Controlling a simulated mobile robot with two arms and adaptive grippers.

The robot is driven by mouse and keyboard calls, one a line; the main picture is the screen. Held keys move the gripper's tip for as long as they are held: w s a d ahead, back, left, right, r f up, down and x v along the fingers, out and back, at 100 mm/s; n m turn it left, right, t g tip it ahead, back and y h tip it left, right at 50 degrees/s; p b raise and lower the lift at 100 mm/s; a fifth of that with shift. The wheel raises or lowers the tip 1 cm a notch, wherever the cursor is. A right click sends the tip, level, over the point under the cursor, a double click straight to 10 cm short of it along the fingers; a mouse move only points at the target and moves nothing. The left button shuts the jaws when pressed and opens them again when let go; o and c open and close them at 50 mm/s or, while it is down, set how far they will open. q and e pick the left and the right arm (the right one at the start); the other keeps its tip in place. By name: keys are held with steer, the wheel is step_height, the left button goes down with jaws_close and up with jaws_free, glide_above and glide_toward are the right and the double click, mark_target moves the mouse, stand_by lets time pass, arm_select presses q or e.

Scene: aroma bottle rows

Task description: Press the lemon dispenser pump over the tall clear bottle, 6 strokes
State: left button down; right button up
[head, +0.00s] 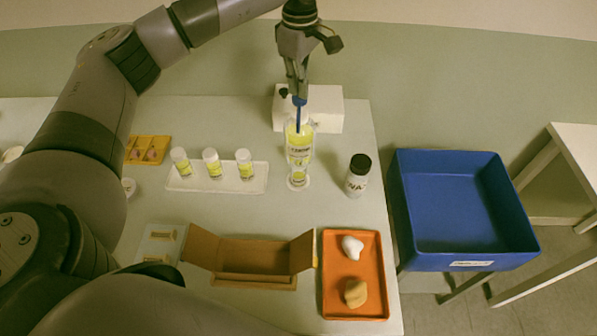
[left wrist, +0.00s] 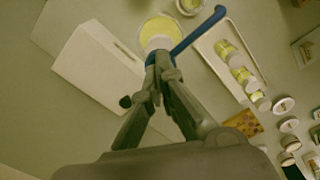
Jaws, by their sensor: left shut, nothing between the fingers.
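The lemon dispenser (head: 299,130) holds yellow liquid and has a blue pump head with a blue spout; in the left wrist view the spout (left wrist: 200,30) reaches toward the upper right. The tall clear bottle (head: 297,178) stands just in front of the dispenser, and its rim (left wrist: 188,6) shows below the spout end, partly cut off, in the left wrist view. My left gripper (head: 298,94) points down, shut and empty, with its fingertips at the top of the pump head; I cannot tell whether they press on it. My right gripper is not in view.
A white box (head: 328,108) stands behind the dispenser. A white tray (head: 216,187) with three capped bottles is to the left, a black-capped bottle (head: 358,176) to the right. An open cardboard box (head: 248,262) and an orange tray (head: 355,309) are nearer. A blue bin (head: 460,205) stands right.

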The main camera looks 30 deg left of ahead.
arm_select(q)
steer(key=shift+s+f+b, duration=0.1)
steer(key=shift+f+b, duration=0.5)
steer(key=shift+f, duration=0.45)
steer(key=shift+r+p, duration=1.25)
steer(key=shift+r, duration=0.5)
